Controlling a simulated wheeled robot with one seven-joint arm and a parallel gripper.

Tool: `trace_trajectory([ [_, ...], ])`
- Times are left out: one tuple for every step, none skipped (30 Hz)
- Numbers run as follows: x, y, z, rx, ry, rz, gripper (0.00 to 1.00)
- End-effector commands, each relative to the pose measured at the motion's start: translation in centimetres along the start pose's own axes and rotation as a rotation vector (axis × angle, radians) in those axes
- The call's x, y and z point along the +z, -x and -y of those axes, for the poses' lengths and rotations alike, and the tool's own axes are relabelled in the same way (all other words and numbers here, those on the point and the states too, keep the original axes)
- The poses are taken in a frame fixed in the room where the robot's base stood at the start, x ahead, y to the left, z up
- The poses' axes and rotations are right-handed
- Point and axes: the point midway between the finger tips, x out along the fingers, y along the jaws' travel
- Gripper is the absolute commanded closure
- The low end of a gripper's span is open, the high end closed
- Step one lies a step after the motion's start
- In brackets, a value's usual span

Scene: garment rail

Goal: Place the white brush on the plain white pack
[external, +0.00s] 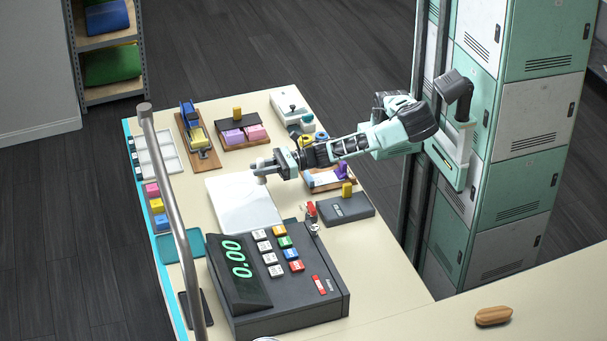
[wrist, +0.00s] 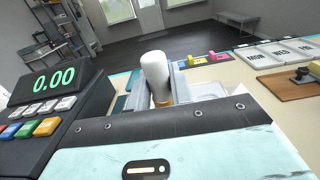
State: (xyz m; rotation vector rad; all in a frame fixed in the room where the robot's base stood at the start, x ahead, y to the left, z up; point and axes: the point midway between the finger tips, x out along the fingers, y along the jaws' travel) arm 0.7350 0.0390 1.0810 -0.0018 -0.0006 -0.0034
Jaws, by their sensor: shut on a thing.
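My gripper (external: 268,166) is shut on the white brush (wrist: 155,72). In the wrist view the brush's rounded white end stands up between the fingers, with a yellowish part low down. In the external view the brush (external: 259,171) is small and partly hidden by the fingers. The plain white pack (external: 245,208) lies flat on the counter, and the gripper is over its far right part. Part of the pack (wrist: 206,90) shows behind the fingers in the wrist view. I cannot tell whether the brush touches the pack.
A dark cash register (external: 275,280) stands just in front of the pack. A grey box (external: 345,208) and a wooden tray (external: 323,182) lie to the right. Colored blocks (external: 157,207) and a white sectioned tray (external: 158,157) are at left. A metal post (external: 170,200) rises at the left edge.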

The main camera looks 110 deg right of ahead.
Motion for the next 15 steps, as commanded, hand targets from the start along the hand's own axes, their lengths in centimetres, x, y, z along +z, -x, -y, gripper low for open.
trace_trajectory([
  [-1.1,-0.1,0.0,0.000,0.003,-0.001,1.00],
  [-1.5,0.0,0.1,-0.001,0.002,-0.002,1.00],
  [-2.0,0.0,0.1,0.000,0.002,-0.001,1.00],
  [-2.3,-0.1,0.0,0.001,0.002,0.000,1.00],
  [-2.6,0.0,0.0,0.001,0.002,0.000,1.00],
  [-2.8,0.0,0.0,0.002,0.002,0.000,1.00],
  [-3.0,-0.1,-0.1,0.002,0.002,0.000,1.00],
  [-3.2,-0.1,0.0,0.002,0.002,0.000,1.00],
  [-3.5,-0.1,0.0,0.002,0.001,-0.001,1.00],
  [-3.8,-0.1,0.0,0.001,0.001,-0.001,1.00],
  [-4.2,-0.1,0.0,0.001,0.002,-0.001,1.00],
  [-4.8,-0.1,0.0,0.002,0.003,-0.001,1.00],
  [-5.3,-0.1,-0.1,0.002,0.003,-0.002,1.00],
  [-5.7,-0.1,-0.1,0.002,0.002,-0.001,1.00],
  [-6.2,-0.1,-0.1,0.003,0.003,-0.001,1.00],
])
